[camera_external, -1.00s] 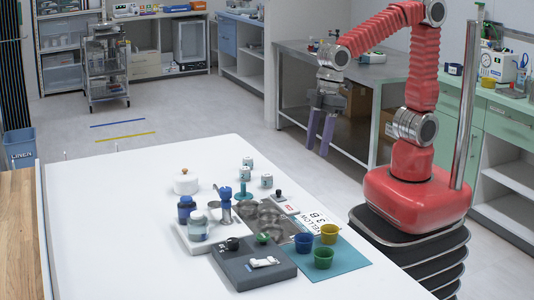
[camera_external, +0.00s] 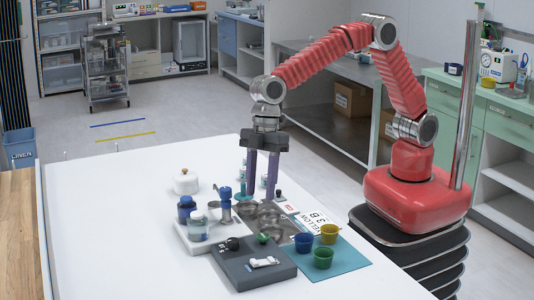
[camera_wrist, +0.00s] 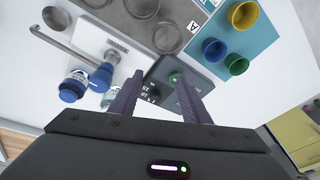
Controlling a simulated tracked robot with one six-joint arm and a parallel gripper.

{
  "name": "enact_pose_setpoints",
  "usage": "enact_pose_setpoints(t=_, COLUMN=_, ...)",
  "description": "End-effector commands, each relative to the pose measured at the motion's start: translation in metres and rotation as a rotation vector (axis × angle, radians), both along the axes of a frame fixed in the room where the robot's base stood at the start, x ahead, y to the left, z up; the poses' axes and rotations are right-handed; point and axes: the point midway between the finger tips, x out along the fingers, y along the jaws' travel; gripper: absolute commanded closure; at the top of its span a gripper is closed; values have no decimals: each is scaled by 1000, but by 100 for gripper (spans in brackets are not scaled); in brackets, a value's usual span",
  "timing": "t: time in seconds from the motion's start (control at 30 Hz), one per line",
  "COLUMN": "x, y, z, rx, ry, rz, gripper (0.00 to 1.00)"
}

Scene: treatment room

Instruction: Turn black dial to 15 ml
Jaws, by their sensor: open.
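The black dial (camera_external: 232,243) sits on the left rear part of a dark grey box (camera_external: 246,275) on the white table. A green knob (camera_external: 263,238) and a white switch-like part (camera_external: 264,262) are on the same box. In the wrist view the box (camera_wrist: 192,70) lies beyond and between my finger tips, with the green knob (camera_wrist: 174,77) and white scale marks near the dark dial (camera_wrist: 153,93); single numbers are too small to read surely. My gripper (camera_external: 261,196) points down, open and empty, behind the box and apart from the dial. It also shows in the wrist view (camera_wrist: 157,80).
A white tray (camera_external: 201,247) with blue-lidded jars (camera_external: 198,227) stands left of the box. A blue-topped metal stand (camera_external: 226,205) is close by. Blue (camera_external: 303,242), yellow (camera_external: 328,234) and green (camera_external: 323,257) cups stand on a teal mat (camera_external: 350,258) to the right. The table's front left is clear.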

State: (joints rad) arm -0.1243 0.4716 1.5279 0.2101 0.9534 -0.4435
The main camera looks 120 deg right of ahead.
Motion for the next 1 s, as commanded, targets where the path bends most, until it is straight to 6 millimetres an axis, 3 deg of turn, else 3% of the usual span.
enact_pose_setpoints(t=0.23, x=47, y=17, z=8, rx=18, ry=-74, rz=118, gripper=57)
enact_pose_setpoints(t=0.4, x=69, y=26, z=41, rx=24, ry=-159, rz=217, gripper=57)
enact_pose_setpoints(t=1.0, x=68, y=28, z=41, rx=10, ry=-177, rz=304, gripper=57)
